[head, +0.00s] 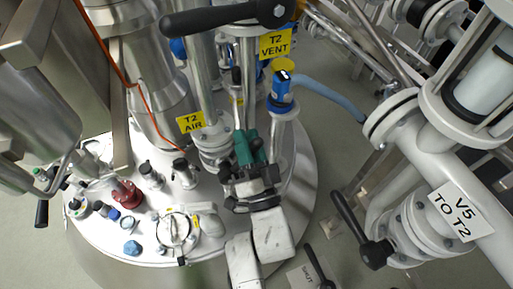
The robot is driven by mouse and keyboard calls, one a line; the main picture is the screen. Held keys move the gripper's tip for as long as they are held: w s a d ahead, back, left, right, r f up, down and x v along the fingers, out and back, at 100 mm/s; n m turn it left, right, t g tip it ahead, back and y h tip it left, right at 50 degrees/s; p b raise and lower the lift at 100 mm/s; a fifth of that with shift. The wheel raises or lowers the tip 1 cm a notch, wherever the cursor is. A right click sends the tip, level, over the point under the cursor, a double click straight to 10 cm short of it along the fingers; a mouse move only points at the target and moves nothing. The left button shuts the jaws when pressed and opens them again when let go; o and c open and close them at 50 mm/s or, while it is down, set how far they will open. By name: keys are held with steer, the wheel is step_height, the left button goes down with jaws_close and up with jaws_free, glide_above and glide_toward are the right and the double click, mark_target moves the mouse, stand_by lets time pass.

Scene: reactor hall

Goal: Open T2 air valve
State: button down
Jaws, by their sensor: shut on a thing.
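The yellow T2 AIR label (190,122) is left of centre, by a steel pipe and flange on the round vessel top. My gripper (250,148) is right of and a little below this label, with dark and green parts at its end. It is shut on a small part beside the pipe, which looks like the T2 air valve's handle. The gripper hides most of that part, so I cannot tell the handle's angle.
The yellow T2 VENT label (275,44) and a large black lever (225,18) are above. A blue-capped fitting (282,90) stands close right of my gripper. The white V5 TO T2 pipe (455,205) is at right. Small fittings, including a red knob (127,193), crowd the vessel's left side.

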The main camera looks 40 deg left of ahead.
mark_target(223, 166)
steer(key=s+n+g, duration=0.1)
steer(key=n, duration=0.1)
steer(key=s+a+r+n+g+y+p, duration=0.1)
steer(key=n, duration=0.1)
steer(key=s+r+n+g, duration=0.1)
steer(key=n, duration=0.2)
steer(key=shift+s+a+g+y+p, duration=0.25)
steer(key=shift+g+y+p, duration=0.05)
steer(key=shift+p, duration=0.1)
steer(key=n, duration=0.1)
steer(key=s+n+g+p, duration=0.1)
steer(key=shift+s+a+n+g, duration=0.25)
steer(key=shift+a+n+g, duration=0.05)
steer(key=shift+s+a+f+n+g, duration=0.15)
steer(key=shift+s+n+g, duration=0.35)
steer(key=shift+n+g, duration=0.25)
steer(key=c, duration=1)
jaws_free()
steer(key=shift+o, duration=0.2)
steer(key=shift+w+t, duration=0.1)
steer(key=shift+t, duration=0.15)
